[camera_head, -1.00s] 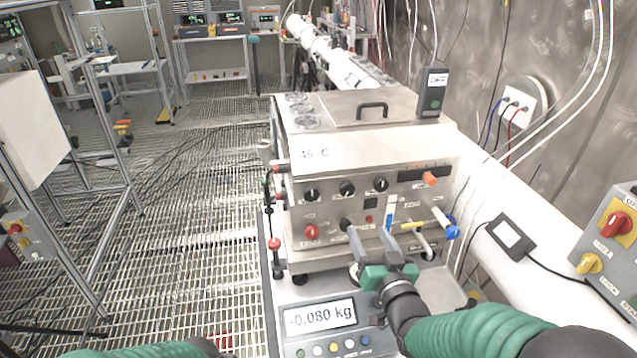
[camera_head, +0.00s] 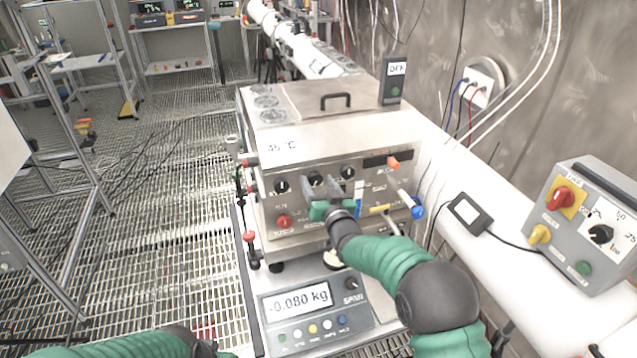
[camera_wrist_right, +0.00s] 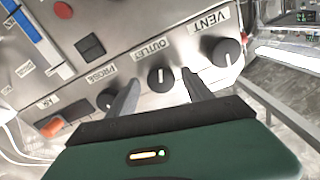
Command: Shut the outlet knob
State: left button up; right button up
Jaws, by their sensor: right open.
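The outlet knob (camera_wrist_right: 160,78) is a black round knob with a white pointer line, under an OUTLET label in the right wrist view. It is the middle of three knobs on the steel box's front panel; in the head view its top (camera_head: 315,178) shows just above my right gripper (camera_head: 320,188). My right gripper is open, its two grey fingers pointing at the panel. In the right wrist view the fingertips (camera_wrist_right: 160,90) stand on either side of the outlet knob. Contact cannot be told. My left arm shows only at the bottom left; its gripper is out of view.
The vent knob (camera_wrist_right: 225,52) and probe knob (camera_wrist_right: 107,98) flank the outlet knob closely. Below are a red button (camera_head: 284,221), a blue lever and a blue-tipped valve handle (camera_head: 417,212). A scale display (camera_head: 298,302) reads -0.080 kg. A grey control box (camera_head: 575,230) stands at right.

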jog(key=shift+a, duration=0.1)
grip_shut()
jog(key=shift+f, duration=0.1)
